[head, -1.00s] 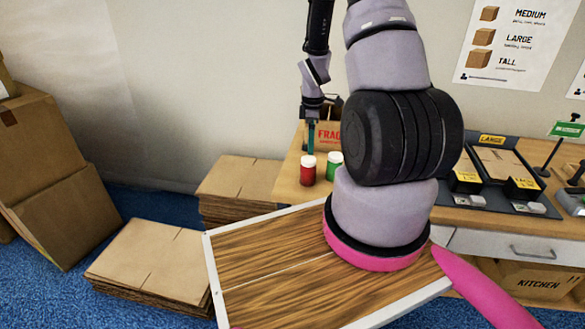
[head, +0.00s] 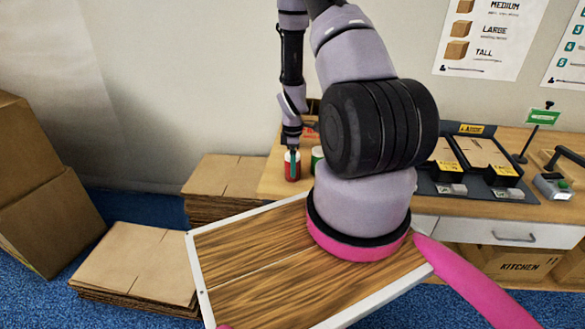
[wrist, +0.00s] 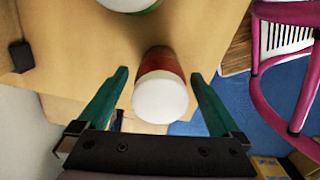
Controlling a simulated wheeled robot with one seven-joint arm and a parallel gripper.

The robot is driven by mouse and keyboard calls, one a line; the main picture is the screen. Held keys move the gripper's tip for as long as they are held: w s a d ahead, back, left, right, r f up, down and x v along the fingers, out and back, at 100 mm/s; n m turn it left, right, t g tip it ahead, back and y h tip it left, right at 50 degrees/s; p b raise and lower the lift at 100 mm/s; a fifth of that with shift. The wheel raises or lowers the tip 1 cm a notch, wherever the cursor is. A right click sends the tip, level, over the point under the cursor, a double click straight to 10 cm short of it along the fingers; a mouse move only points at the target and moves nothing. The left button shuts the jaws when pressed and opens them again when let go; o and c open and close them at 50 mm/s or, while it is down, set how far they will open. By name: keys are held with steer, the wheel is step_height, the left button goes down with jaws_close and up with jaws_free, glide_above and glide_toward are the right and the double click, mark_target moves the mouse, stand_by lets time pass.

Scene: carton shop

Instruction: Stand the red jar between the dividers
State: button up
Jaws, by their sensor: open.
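The red jar (head: 292,172) with a white lid stands on the left part of the wooden workbench. In the wrist view the red jar (wrist: 160,90) shows from above, its white lid between my two open green fingers. My gripper (head: 292,160) is right at the jar in the head view, with a finger in front of it. In the wrist view my gripper (wrist: 158,92) is open, with gaps on both sides of the jar. The green jar (head: 316,158) stands just to the right, partly hidden by my arm. I cannot make out the dividers.
Flat cardboard stacks (head: 138,262) lie on the blue floor at left. A green sign (head: 543,117) stands at the far right.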

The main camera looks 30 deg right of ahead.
jaws_close()
steer(key=shift+r, duration=0.1)
